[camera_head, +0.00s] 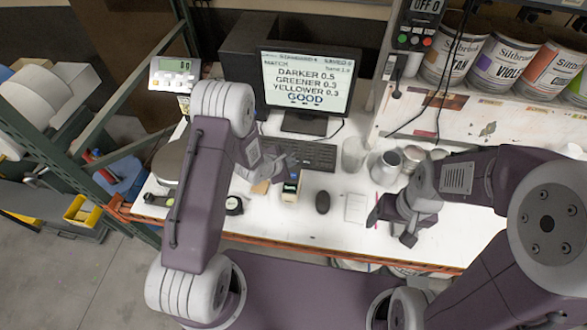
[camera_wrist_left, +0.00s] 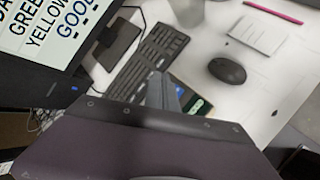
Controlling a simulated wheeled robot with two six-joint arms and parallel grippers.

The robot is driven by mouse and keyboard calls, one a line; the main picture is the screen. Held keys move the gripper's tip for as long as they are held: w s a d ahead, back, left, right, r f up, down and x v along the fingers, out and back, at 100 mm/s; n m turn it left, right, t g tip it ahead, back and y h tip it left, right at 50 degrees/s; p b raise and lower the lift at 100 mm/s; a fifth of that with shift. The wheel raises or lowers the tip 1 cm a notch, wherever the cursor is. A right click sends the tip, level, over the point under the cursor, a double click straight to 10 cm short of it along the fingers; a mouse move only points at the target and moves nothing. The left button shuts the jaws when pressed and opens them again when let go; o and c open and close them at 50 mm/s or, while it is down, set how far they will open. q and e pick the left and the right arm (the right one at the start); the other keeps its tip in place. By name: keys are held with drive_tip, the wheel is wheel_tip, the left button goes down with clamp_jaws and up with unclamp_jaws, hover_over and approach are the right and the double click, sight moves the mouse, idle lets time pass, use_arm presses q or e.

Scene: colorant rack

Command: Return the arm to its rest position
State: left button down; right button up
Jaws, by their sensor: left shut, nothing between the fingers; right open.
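My left gripper (camera_head: 280,168) hangs over the white bench in front of the keyboard (camera_head: 312,155). It is shut with nothing between its fingers. In the left wrist view the closed fingers (camera_wrist_left: 163,92) point toward the keyboard (camera_wrist_left: 150,58), above a small dark device with a lit screen (camera_wrist_left: 197,105). My right gripper (camera_head: 388,225) is open and empty over the front right part of the bench, right of the notepad.
A monitor (camera_head: 306,80) reading GOOD stands at the back. A mouse (camera_head: 323,202), notepad (camera_head: 356,208), tape measure (camera_head: 234,205), glass beaker (camera_head: 354,154) and metal cans (camera_head: 386,167) are on the bench. Colorant cans (camera_head: 452,62) line the right shelf; a scale display (camera_head: 174,66) stands left.

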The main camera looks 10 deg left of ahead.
use_arm(q)
drive_tip(key=shift+f, duration=0.2)
drive_tip(key=shift+w+f+b, duration=0.3)
drive_tip(key=shift+f+b, duration=0.2)
drive_tip(key=shift+b, duration=0.7)
drive_tip(key=w+r+t+b, duration=0.2)
drive_tip(key=w+r+b, duration=0.1)
drive_tip(key=b, duration=0.5)
drive_tip(key=s+a+f+m+g+y+b, duration=0.1)
drive_tip(key=s+a+f+m+g+b, duration=0.1)
drive_tip(key=s+m, duration=0.5)
drive_tip(key=s+a+f+m+g+y+b, duration=0.1)
drive_tip(key=s+a+f+m+g+b, duration=0.1)
drive_tip(key=s+f+m+g+b, duration=0.2)
drive_tip(key=s+a+f+m+g+y+b, duration=0.1)
drive_tip(key=s+a+f+m+g+b, duration=0.1)
drive_tip(key=s+m, duration=0.9)
drive_tip(key=s+g+b, duration=0.1)
drive_tip(key=s, duration=0.4)
drive_tip(key=shift+a+f+y+b, duration=0.3)
drive_tip(key=shift+f, duration=0.1)
